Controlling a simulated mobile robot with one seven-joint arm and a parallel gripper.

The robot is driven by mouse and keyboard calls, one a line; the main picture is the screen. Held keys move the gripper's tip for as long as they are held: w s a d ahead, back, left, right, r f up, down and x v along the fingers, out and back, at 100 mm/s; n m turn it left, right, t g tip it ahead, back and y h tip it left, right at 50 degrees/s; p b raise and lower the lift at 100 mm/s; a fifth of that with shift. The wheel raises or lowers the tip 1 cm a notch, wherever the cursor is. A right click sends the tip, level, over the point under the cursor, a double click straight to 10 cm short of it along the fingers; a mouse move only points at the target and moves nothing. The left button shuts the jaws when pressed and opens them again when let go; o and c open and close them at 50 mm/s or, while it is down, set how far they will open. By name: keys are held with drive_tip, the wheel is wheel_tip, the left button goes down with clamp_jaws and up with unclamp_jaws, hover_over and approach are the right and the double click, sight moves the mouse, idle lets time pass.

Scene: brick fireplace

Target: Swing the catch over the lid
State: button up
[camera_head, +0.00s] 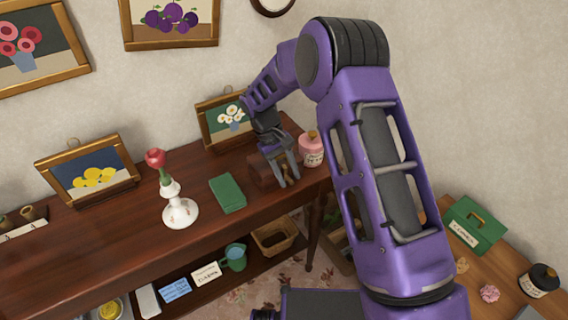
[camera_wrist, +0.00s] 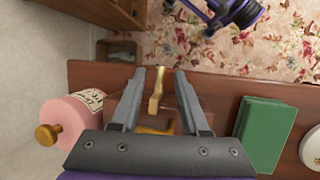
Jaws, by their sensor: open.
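A small brown wooden box (camera_head: 261,173) sits on the right end of the dark wooden table; in the wrist view its body (camera_wrist: 178,112) is mostly behind my gripper. A brass catch (camera_wrist: 156,90) shows in the wrist view, lying between the fingers. Another brass piece (camera_wrist: 155,130) shows nearer the gripper's base. My gripper (camera_head: 287,182) is over the box, pointing down. In the wrist view my gripper (camera_wrist: 158,75) is open, with a finger on each side of the catch and apparently apart from it. I cannot tell whether the catch lies over the lid.
A pink jar (camera_head: 312,150) stands close beside the box, also in the wrist view (camera_wrist: 75,115). A green book (camera_head: 227,193) lies on the other side. A white vase with a red flower (camera_head: 178,205) stands farther left. A framed picture (camera_head: 222,120) leans behind.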

drive_tip(key=v, duration=1.7)
drive_tip(key=shift+r, duration=0.2)
